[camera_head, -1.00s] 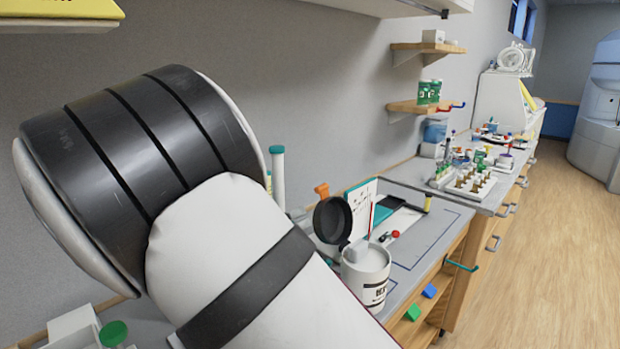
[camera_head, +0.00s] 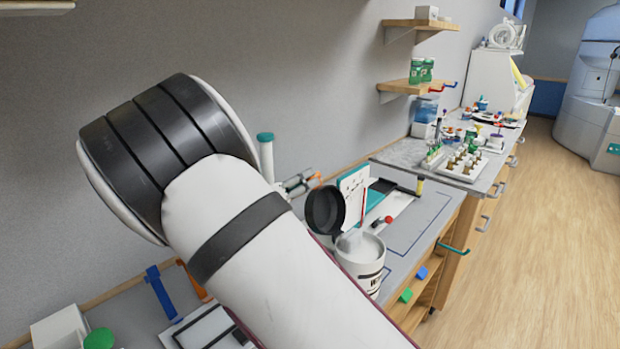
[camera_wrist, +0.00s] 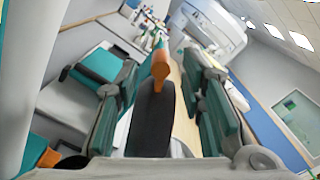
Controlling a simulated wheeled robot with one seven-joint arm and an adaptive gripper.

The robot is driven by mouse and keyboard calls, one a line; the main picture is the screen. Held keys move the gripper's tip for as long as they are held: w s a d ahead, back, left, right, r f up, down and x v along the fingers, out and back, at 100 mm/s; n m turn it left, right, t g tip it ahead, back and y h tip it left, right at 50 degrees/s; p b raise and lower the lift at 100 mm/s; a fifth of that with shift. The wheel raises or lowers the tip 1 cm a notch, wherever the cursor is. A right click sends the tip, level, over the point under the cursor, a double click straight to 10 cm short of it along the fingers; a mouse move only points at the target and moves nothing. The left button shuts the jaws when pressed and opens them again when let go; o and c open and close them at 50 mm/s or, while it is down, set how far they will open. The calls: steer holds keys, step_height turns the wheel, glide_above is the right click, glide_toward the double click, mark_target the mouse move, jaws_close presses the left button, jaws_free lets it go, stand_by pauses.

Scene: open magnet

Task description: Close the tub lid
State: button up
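The white tub (camera_head: 362,264) stands on the bench in the head view, its lower left side covered by my arm. Its round black lid (camera_head: 325,210) stands open, tilted up on the tub's back left side. My gripper (camera_head: 299,184) shows partly in the head view, behind and left of the lid, with my arm hiding the rest. In the wrist view its two teal-padded fingers are apart, so my gripper (camera_wrist: 160,70) is open. A dark rounded thing with an orange top shows between the fingers; I cannot tell whether it is touched.
A white card (camera_head: 355,194) stands close behind the lid. A teal-capped tube (camera_head: 266,155) stands by the wall. A rack of small bottles (camera_head: 463,162) is farther along the bench. Green and blue blocks lie at the shelf below the bench edge. The wooden floor on the right is clear.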

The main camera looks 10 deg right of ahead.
mark_target(308, 180)
steer(key=shift+x, duration=1.6)
jaws_close()
